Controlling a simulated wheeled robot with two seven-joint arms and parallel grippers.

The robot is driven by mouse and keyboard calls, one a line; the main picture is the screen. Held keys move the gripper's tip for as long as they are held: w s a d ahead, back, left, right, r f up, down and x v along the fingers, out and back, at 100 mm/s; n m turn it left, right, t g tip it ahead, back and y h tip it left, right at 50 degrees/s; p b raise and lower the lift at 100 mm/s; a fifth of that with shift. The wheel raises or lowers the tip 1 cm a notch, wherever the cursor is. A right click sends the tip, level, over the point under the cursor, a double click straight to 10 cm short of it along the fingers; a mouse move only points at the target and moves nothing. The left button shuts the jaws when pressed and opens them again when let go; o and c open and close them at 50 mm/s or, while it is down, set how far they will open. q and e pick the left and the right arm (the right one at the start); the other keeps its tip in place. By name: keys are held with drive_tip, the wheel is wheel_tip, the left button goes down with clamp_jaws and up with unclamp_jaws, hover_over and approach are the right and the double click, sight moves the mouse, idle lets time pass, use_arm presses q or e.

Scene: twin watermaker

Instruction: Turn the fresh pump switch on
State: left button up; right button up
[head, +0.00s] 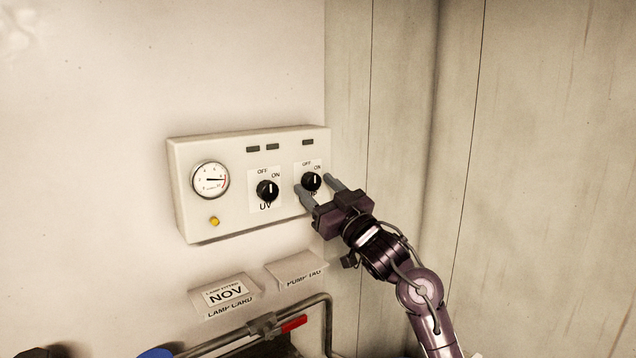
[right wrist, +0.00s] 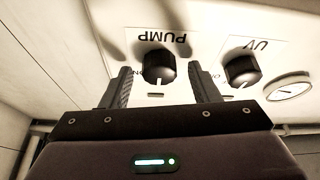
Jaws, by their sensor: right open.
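The pump switch is a black round knob (head: 311,181) on the right of a pale control box (head: 235,216). OFF is printed above it and ON to its upper right. In the right wrist view the picture is upside down, and the knob (right wrist: 158,66) sits by the PUMP label, its white mark pointing toward the box's top. My right gripper (head: 316,184) is open, with one finger on each side of the knob. In the right wrist view both fingers (right wrist: 160,72) show gaps to the knob; contact is not visible. My left gripper is not in view.
A similar UV knob (head: 267,190) sits close on the left, with a round gauge (head: 210,178) and yellow button (head: 214,221) beyond. Below are a NOV lamp card (head: 226,294), a pump tag (head: 295,270) and a pipe with a red-handled valve (head: 293,325). A wall stands close on the right.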

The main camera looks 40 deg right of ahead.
drive_tip(key=c, duration=1)
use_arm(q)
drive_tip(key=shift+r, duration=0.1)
use_arm(e)
drive_tip(key=shift+o, duration=0.2)
drive_tip(key=shift+r+m, duration=0.1)
drive_tip(key=shift+m, duration=0.2)
drive_tip(key=m+h+p, duration=0.2)
drive_tip(key=m, duration=0.2)
drive_tip(key=m+g+h+p, duration=0.1)
drive_tip(key=m+h+p, duration=0.1)
drive_tip(key=m, duration=0.2)
drive_tip(key=shift+w+a+r+m+h, duration=0.1)
drive_tip(key=shift+a+r+m+h, duration=0.1)
drive_tip(key=shift+m+h, duration=0.2)
drive_tip(key=m+g+h+p, duration=0.1)
drive_tip(key=m, duration=0.1)
drive_tip(key=m+g+p, duration=0.1)
drive_tip(key=m+p, duration=0.1)
drive_tip(key=m, duration=0.1)
drive_tip(key=shift+a+h, duration=0.1)
drive_tip(key=shift+h, duration=0.3)
use_arm(q)
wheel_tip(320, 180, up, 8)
drive_tip(key=p, duration=0.1)
use_arm(e)
drive_tip(key=shift+m+g+h, duration=0.3)
drive_tip(key=shift+m+g, duration=0.1)
drive_tip(key=shift+m, duration=0.6)
drive_tip(key=shift+f, duration=0.1)
